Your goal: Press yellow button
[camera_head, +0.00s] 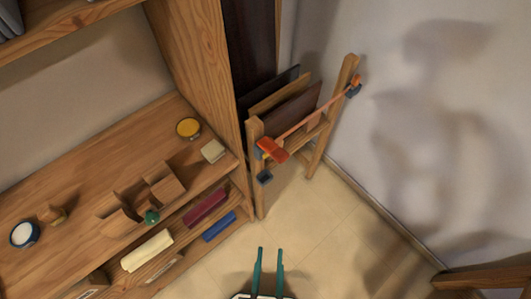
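A round yellow button (188,127) with a dark base sits on the wooden shelf top near its back edge, beside the upright wooden side panel. My gripper (270,250) is at the bottom middle of the view, with two teal fingers apart and nothing between them. It is over the tiled floor, to the right of the shelf and well below the yellow button in the picture. Nothing covers the button.
On the wooden shelf (75,165) are a white round piece with a blue rim (24,234), wooden blocks (163,185), a small green piece (152,217) and a pale block (213,151). A wooden rack (256,180) with an orange clamp (272,150) stands right of it. The floor (330,235) is clear.

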